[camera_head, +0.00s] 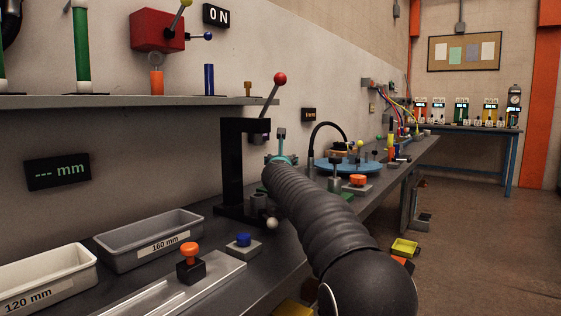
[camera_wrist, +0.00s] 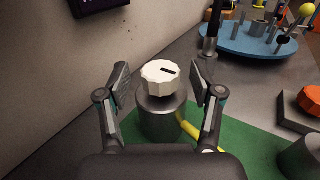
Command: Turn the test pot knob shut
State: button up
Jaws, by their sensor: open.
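In the wrist view a white ridged knob (camera_wrist: 161,76) with a dark pointer slot sits on top of a grey metal pot (camera_wrist: 161,115). The pot stands on a green mat (camera_wrist: 255,150), and a yellow hose (camera_wrist: 190,125) runs beside it. My gripper (camera_wrist: 162,84) is open, with one finger on each side of the knob and visible gaps between. In the head view my arm covers the pot and knob, and only a little of my gripper (camera_head: 281,158) shows beyond it.
A blue round rack (camera_wrist: 262,42) stands behind and to the right. An orange knob (camera_wrist: 311,101) on a block is at the right. A black press frame with a red-balled lever (camera_head: 280,79) stands left of my arm. Grey (camera_head: 150,240) and white (camera_head: 40,280) bins sit on the bench.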

jog(key=s, duration=1.2)
jog(key=shift+a, duration=0.15)
